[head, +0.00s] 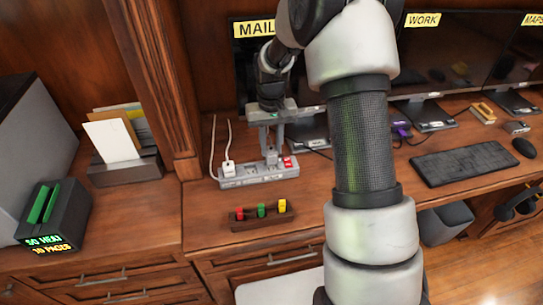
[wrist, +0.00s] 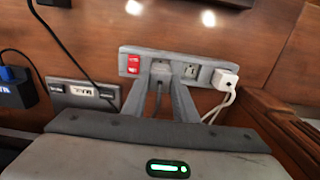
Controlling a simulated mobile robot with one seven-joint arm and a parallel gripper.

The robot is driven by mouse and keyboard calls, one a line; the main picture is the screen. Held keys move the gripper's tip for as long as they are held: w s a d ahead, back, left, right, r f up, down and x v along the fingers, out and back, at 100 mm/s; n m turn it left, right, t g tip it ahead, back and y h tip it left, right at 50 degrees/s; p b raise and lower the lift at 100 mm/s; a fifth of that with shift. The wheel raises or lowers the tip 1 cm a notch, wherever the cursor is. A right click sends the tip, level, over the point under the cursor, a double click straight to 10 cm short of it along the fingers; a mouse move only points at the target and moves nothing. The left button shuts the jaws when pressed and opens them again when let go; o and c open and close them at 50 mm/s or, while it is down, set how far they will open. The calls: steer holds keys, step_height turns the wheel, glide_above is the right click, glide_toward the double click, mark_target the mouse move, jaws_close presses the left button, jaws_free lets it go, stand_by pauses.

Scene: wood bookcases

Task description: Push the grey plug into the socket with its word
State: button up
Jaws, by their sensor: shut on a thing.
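The grey power strip (head: 232,183) lies on the desk, left of my arm; it also shows in the wrist view (wrist: 206,65). It has a red switch (wrist: 133,64) at one end and a white plug (wrist: 228,76) in the socket at the other end. My gripper (head: 271,155) points down at the strip and is shut on the grey plug (wrist: 160,68), at the socket spot beside the red switch. I cannot tell how deep the plug sits. A bare socket (wrist: 191,72) shows between the two plugs. Small labels on the strip's front are too small to read.
A wooden rack (head: 245,223) with red, green and yellow pieces stands in front of the strip. Monitors bear yellow signs "MAIL" (head: 254,29), "WORK" (head: 422,19) and "MAPS". A letter holder (head: 126,170) stands at left, a keyboard (head: 464,163) at right.

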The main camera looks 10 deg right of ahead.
mark_target(271, 149)
steer(key=shift+f, duration=1.8)
steer(key=shift+f+b, duration=0.1)
steer(key=shift+b, duration=0.2)
steer(key=shift+f, duration=0.15)
steer(key=o, duration=1.1)
steer(key=shift+c, duration=0.2)
steer(key=shift+r, duration=0.2)
